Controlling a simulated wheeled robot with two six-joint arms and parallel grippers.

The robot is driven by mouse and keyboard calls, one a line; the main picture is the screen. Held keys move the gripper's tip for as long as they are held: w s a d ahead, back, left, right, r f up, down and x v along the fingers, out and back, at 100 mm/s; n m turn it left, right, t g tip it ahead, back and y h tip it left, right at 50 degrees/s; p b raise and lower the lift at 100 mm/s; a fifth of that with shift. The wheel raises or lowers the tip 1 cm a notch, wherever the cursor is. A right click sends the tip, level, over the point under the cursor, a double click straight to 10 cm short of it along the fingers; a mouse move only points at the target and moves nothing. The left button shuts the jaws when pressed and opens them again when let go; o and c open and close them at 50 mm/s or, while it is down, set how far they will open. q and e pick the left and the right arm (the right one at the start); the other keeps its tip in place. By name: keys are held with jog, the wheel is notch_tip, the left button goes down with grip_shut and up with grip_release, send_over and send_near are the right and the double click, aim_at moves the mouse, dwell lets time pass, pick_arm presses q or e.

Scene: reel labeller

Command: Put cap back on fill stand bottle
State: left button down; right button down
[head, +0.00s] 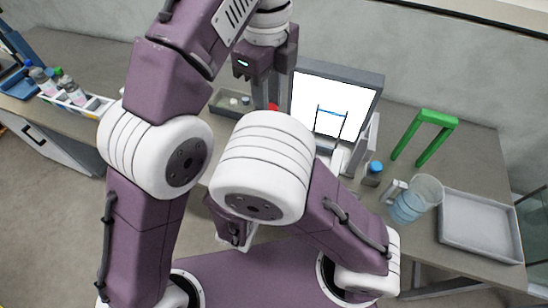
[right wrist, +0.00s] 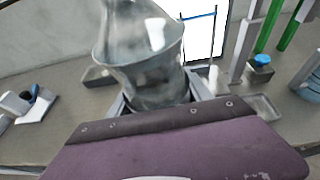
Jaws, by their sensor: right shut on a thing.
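A small grey bottle with a blue cap (head: 372,174) stands upright right of the bright screen; it also shows in the right wrist view (right wrist: 261,68). I cannot tell whether it is the fill stand bottle. My right gripper (right wrist: 155,100) is shut on a clear, greyish vessel (right wrist: 150,75), wider at its rim. In the head view the right gripper (head: 235,232) is low, mostly behind my arm. My left gripper (head: 268,92) points down left of the screen, near a small red thing (head: 273,106). Its fingertips are partly hidden, so its jaw state is unclear.
A bright screen (head: 308,95) has a thin blue frame (head: 330,110) before it. A green stand (head: 437,117), a clear beaker with blue liquid (head: 408,207) and a grey tray (head: 480,255) are at right. Several bottles stand in a white rack (head: 78,104) at far left.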

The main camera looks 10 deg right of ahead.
pick_arm(q)
jog(key=shift+w, duration=0.1)
jog(key=shift+f, duration=2)
jog(key=shift+f, duration=0.85)
jog(key=shift+f, duration=0.6)
jog(key=m, duration=0.4)
jog(key=shift+m, duration=0.4)
jog(key=m, duration=0.3)
jog(key=shift+d, duration=0.1)
jog(key=m, duration=0.5)
jog(key=shift+w, duration=0.1)
